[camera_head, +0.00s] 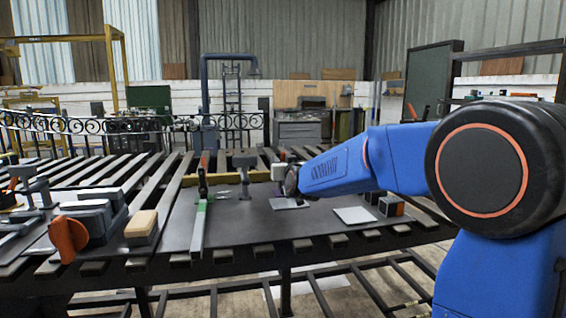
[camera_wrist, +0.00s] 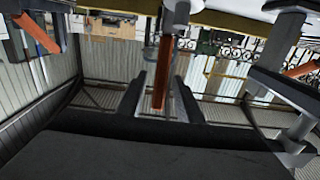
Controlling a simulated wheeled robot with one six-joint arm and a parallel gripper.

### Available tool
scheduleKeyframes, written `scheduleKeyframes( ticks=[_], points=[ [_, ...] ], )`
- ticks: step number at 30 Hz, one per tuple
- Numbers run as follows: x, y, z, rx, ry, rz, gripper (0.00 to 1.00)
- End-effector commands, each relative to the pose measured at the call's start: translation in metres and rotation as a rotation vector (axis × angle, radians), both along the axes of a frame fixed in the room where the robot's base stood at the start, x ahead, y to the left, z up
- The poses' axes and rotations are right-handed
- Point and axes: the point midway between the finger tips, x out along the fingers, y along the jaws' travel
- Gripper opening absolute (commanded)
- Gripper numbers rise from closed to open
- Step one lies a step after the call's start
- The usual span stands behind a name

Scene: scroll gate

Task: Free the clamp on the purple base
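My gripper (camera_wrist: 160,82) shows in the wrist view with its two dark fingers apart. An orange bar-shaped handle (camera_wrist: 162,70) appears in the gap between them, joined to a grey metal clamp part (camera_wrist: 174,18). I see gaps beside the bar, and cannot tell its depth relative to the fingertips. In the head view my gripper (camera_head: 291,181) is at the end of the blue arm, over the right part of the dark plate; its fingers are too small to read. A grey clamp (camera_head: 244,172) stands left of it.
A long green-marked clamp (camera_head: 199,225) lies across the plate (camera_head: 255,225). Grey blocks with an orange knob (camera_head: 68,238) and a tan-topped block (camera_head: 141,224) are at left. A pale square (camera_head: 354,215) and small dark boxes (camera_head: 390,206) are at right.

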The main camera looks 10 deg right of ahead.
Motion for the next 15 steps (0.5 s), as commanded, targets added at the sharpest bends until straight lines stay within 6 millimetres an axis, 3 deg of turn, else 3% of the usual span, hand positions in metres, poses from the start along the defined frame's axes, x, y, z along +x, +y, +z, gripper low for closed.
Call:
scheduleKeyframes(
  ticks=[3,8,15],
  points=[
    [-0.0002,0.0000,-0.0001,0.000,0.000,0.000,0.33],
    [-0.0003,0.0000,-0.0001,0.000,0.000,0.000,0.00],
    [0.0002,-0.0003,-0.0001,0.000,0.005,-0.001,0.00]
  ],
)
